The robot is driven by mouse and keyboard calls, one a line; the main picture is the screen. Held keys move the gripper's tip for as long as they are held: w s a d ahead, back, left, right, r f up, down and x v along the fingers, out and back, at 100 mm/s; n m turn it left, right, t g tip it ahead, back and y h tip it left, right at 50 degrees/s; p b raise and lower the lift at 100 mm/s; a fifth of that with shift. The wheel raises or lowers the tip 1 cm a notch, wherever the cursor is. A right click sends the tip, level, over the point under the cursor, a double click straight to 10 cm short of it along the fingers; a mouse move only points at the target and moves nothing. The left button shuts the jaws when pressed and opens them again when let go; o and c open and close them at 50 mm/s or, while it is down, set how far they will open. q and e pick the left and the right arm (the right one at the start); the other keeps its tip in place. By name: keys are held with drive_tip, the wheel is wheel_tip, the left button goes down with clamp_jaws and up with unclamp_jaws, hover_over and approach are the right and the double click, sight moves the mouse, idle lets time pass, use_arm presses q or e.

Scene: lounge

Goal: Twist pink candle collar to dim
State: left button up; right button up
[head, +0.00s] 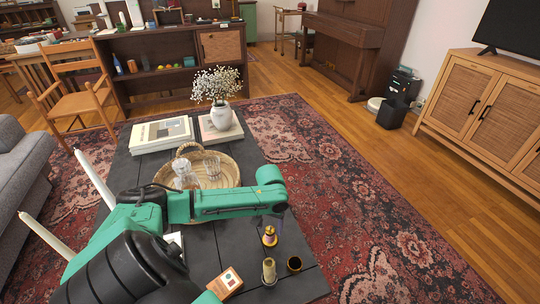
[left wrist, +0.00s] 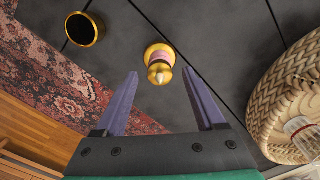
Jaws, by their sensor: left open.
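A small gold candle piece with a pink collar (head: 270,237) stands on the dark tabletop (head: 250,257), under my left gripper. In the left wrist view the pink collar (left wrist: 159,54) shows between gold parts, with a pale tip towards the camera. My left gripper (head: 272,222) hangs down over it. In the left wrist view its two purple fingers (left wrist: 160,72) are spread, one on each side of the candle piece, with gaps. They do not appear to touch it. My right gripper is not in view.
A black and gold cup (head: 294,264) and a cream candle (head: 269,272) stand close by, with an orange-and-white box (head: 225,283) to the left. A wicker tray (head: 237,172) with glassware, books (head: 160,134) and a flower vase (head: 221,115) occupy the table further back.

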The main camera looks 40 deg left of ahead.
use_arm(q)
drive_tip(key=shift+f, duration=0.5)
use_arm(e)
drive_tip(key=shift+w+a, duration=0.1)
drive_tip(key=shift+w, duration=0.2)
